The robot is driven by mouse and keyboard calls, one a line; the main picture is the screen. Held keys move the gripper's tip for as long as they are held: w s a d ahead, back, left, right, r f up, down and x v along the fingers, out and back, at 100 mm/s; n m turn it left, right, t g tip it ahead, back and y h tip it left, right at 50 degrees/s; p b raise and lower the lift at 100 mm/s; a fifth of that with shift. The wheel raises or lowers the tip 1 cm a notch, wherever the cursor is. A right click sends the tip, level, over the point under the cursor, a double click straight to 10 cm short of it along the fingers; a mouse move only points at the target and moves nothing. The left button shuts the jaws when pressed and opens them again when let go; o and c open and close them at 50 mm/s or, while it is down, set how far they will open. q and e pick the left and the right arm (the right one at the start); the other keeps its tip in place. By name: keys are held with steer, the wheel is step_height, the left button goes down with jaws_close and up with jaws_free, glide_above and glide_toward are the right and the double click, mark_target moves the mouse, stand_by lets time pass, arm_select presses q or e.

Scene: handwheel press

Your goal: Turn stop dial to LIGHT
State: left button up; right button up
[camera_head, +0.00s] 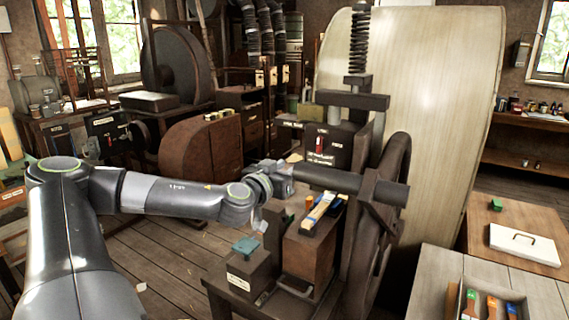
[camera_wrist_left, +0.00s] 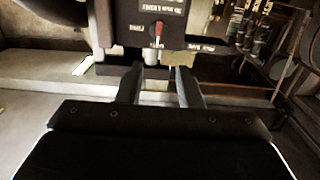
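The stop dial (camera_head: 322,141) is on a dark panel (camera_head: 340,155) on the press, with small white lettering around it. In the left wrist view the dial's red pointer (camera_wrist_left: 158,30) shows near the top centre, and the lettering looks upside down. A label at its left there seems to read FIRM; I cannot read the pointer's setting for certain. My left gripper (camera_head: 283,180) is in front of and below the panel, apart from the dial. In the left wrist view its two fingers (camera_wrist_left: 160,75) stand apart with nothing held between them. My right gripper is not in view.
The press has a thick horizontal bar (camera_head: 350,184) and a large handwheel (camera_head: 385,220) at its right. A small box with a green top (camera_head: 247,262) and a brown block (camera_head: 308,255) stand below my gripper. A tray of coloured items (camera_head: 490,303) sits at the lower right.

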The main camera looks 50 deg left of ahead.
arm_select(q)
steer(key=shift+s+d, duration=0.2)
steer(key=shift+s, duration=0.1)
stand_by(0.5)
